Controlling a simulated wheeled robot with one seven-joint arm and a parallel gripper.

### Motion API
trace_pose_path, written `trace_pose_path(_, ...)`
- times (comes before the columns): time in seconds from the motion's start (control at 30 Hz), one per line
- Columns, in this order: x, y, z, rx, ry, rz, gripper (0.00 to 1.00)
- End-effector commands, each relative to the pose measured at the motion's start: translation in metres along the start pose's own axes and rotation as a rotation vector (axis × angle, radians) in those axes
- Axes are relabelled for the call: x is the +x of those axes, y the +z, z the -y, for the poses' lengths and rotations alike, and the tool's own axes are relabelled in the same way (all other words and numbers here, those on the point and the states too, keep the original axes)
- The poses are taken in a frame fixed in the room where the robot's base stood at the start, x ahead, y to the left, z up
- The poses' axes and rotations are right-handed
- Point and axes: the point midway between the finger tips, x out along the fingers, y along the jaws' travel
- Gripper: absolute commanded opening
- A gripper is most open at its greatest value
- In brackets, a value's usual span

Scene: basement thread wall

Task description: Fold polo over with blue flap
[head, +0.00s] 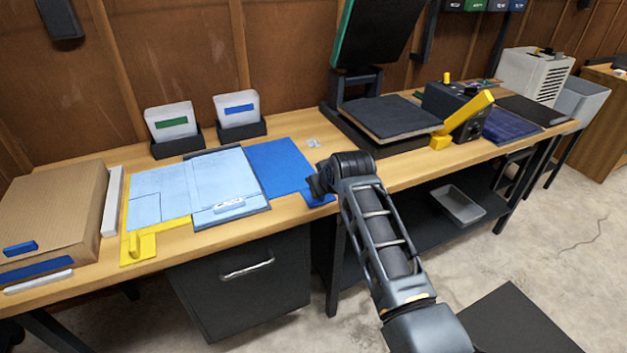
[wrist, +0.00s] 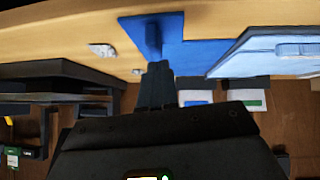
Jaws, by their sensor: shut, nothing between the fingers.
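The light blue polo (head: 218,176) lies flat on the folding board, over the yellow panel (head: 133,246) at left and the dark middle panel (head: 232,218). The blue flap (head: 277,165) lies flat and bare on the right. Its upright blue grip shows in the wrist view (wrist: 153,38). My gripper (head: 318,187) is at the flap's front right corner; my arm partly hides it there. In the wrist view my gripper's fingers (wrist: 158,68) are together and empty, their tips close to the grip. I cannot tell whether they touch it. The polo also shows there (wrist: 262,58).
A cardboard box (head: 55,215) stands at the left end of the bench. Two label holders (head: 172,122) (head: 239,109) stand behind the board. A heat press (head: 385,115) is to the right.

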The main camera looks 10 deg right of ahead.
Motion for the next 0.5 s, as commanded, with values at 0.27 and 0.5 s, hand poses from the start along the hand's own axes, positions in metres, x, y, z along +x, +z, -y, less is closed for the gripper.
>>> trace_pose_path(0.27,0.012,0.012,-0.006,0.014,-0.015,0.002,0.00)
trace_pose_path(0.5,0.015,0.015,-0.008,0.013,-0.014,0.001,0.00)
